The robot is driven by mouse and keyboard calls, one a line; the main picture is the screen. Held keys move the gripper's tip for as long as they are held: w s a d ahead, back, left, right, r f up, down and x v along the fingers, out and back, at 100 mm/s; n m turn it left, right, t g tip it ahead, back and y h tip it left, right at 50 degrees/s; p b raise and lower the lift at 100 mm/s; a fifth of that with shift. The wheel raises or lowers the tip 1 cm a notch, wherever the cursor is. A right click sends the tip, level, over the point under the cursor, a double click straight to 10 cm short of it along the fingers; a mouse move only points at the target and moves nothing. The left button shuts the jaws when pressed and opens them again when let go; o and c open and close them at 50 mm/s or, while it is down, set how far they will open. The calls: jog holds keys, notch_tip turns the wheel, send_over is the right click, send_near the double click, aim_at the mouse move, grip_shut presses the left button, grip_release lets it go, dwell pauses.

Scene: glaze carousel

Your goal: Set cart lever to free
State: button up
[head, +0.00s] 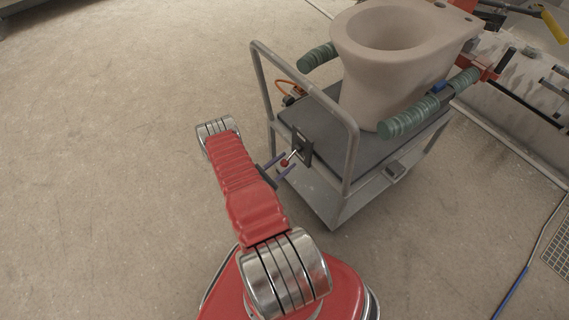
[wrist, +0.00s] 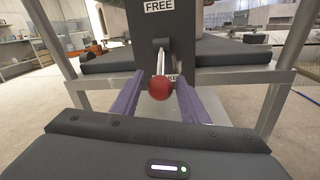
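The cart lever (head: 292,157) is a short metal rod with a red ball knob (wrist: 160,88), on a dark upright plate (head: 302,146) at the cart's handle end. In the wrist view a FREE label (wrist: 159,6) is at the top of the plate. A lower label is mostly hidden behind the knob. The rod hangs down toward the lower label. My gripper (wrist: 160,79) is open, with one purple finger on each side of the knob. Gaps seem to show between fingers and knob; contact is not visible.
The grey cart (head: 350,130) has a tubular handle frame around the plate. It carries a beige toilet bowl (head: 390,75) between green padded rolls (head: 318,56). The floor to the left is clear; a blue hose (head: 512,292) lies at right.

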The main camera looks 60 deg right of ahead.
grip_shut()
